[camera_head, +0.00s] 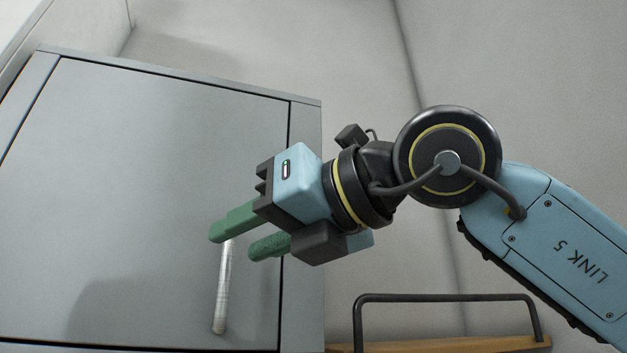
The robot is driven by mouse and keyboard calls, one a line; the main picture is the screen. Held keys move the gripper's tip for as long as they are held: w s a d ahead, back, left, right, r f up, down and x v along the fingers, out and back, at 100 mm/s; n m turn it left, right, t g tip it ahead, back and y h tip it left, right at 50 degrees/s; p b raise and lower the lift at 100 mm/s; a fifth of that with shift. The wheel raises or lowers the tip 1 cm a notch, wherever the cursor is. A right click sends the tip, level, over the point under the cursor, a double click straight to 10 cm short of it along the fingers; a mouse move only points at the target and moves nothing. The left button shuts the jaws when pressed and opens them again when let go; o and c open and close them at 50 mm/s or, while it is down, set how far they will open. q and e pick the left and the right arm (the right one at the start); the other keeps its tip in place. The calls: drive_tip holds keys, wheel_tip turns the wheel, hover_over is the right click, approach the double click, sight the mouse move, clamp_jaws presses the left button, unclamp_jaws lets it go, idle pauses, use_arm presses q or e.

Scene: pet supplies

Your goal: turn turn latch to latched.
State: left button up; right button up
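The turn latch (222,290) is a slim silver metal bar near the right edge of a grey cabinet door (130,190). It hangs nearly upright, with its lower end free. Its top end is hidden behind my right gripper's fingers. My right gripper (238,238) has two green fingers with a clear gap between them, and it reaches in from the right at the latch's upper end. I cannot tell whether a finger touches the latch. My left gripper is not in view.
The grey cabinet fills the left side, its right edge (303,200) standing just behind the gripper. A wooden tray with a dark metal handle (445,297) stands at the bottom right. Plain pale walls (320,60) are behind, with free room above the gripper.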

drive_tip(key=s+d+r+m+t+h, duration=0.3)
drive_tip(key=d+r+m+t+h, duration=0.2)
drive_tip(key=d+r+t+h, duration=0.4)
drive_tip(key=w+a+r+p, duration=0.1)
drive_tip(key=w+p, duration=0.1)
drive_tip(key=w, duration=0.4)
drive_tip(key=w+a+r+g+y+p, duration=0.1)
drive_tip(key=w+a+p, duration=0.1)
drive_tip(key=w, duration=0.4)
drive_tip(key=shift+w+r+m+p, duration=0.15)
drive_tip(key=shift+w+m+p, duration=0.15)
drive_tip(key=shift+p, duration=0.05)
drive_tip(key=shift+d, duration=0.1)
clamp_jaws()
